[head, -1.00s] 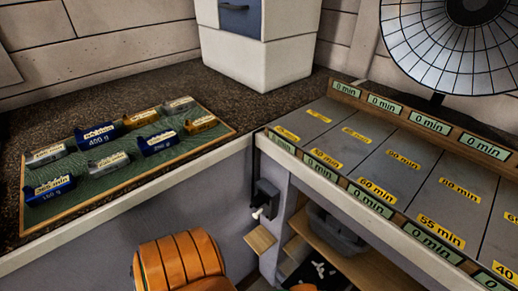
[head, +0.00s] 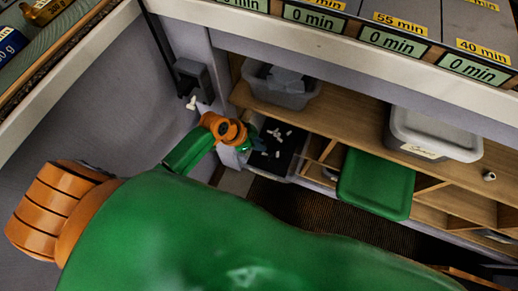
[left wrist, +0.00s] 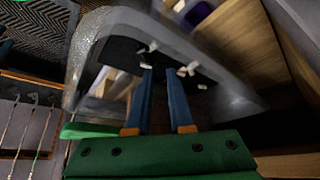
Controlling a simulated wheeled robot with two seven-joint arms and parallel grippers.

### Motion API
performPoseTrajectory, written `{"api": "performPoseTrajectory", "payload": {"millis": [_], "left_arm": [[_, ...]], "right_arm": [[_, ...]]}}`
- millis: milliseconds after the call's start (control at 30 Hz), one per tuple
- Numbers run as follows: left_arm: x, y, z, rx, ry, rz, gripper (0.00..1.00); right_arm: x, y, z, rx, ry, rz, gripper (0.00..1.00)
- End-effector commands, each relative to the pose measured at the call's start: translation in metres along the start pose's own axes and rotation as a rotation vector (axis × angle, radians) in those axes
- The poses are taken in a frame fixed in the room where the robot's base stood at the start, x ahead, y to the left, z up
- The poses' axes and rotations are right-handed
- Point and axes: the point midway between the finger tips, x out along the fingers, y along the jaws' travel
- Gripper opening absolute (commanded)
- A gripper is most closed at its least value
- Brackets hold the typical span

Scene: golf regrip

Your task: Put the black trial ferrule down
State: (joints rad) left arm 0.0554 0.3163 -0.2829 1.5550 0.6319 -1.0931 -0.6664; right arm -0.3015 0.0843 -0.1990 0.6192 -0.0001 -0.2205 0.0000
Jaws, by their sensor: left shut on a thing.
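My left gripper (head: 249,143) reaches down to a dark tray (head: 268,166) low under the counter, which holds several small white pieces (head: 277,133). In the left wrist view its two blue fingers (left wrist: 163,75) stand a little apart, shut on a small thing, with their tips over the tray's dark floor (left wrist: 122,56). The black trial ferrule cannot be made out against the dark background between the fingertips. White pieces (left wrist: 187,69) lie close around the tips. My right gripper is not in view.
A grey bin (head: 280,87) stands on the wooden shelf (head: 350,122) above and behind the tray. A lidded grey box (head: 435,133) and a green lid (head: 376,183) are to the right. A dark wall bracket (head: 193,80) is at the left. The counter edge (head: 300,38) overhangs.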

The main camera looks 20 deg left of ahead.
Motion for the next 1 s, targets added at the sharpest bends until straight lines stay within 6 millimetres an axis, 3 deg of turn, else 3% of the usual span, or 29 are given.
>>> {"api": "performPoseTrajectory", "payload": {"millis": [33, 100, 467, 500, 533, 867, 1000], "left_arm": [[0.015, 0.002, 0.008, -0.004, -0.001, 0.004, 0.00], [0.023, 0.002, 0.014, -0.004, -0.001, 0.004, 0.00], [0.027, 0.002, 0.016, -0.001, -0.002, 0.002, 0.00], [0.027, 0.002, 0.016, -0.001, -0.002, 0.002, 0.23], [0.026, 0.002, 0.016, -0.001, -0.002, 0.002, 0.31], [0.024, 0.002, 0.014, -0.001, -0.001, 0.002, 0.32], [0.004, 0.001, 0.012, -0.002, -0.002, 0.000, 0.32]], "right_arm": [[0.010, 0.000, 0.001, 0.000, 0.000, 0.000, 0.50], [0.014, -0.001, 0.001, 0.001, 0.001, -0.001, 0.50], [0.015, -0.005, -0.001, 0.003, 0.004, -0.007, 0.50], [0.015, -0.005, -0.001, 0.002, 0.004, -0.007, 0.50], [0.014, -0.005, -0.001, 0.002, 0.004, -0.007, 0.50], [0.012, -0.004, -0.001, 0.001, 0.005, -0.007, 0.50], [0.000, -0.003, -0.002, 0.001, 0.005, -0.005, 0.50]]}}
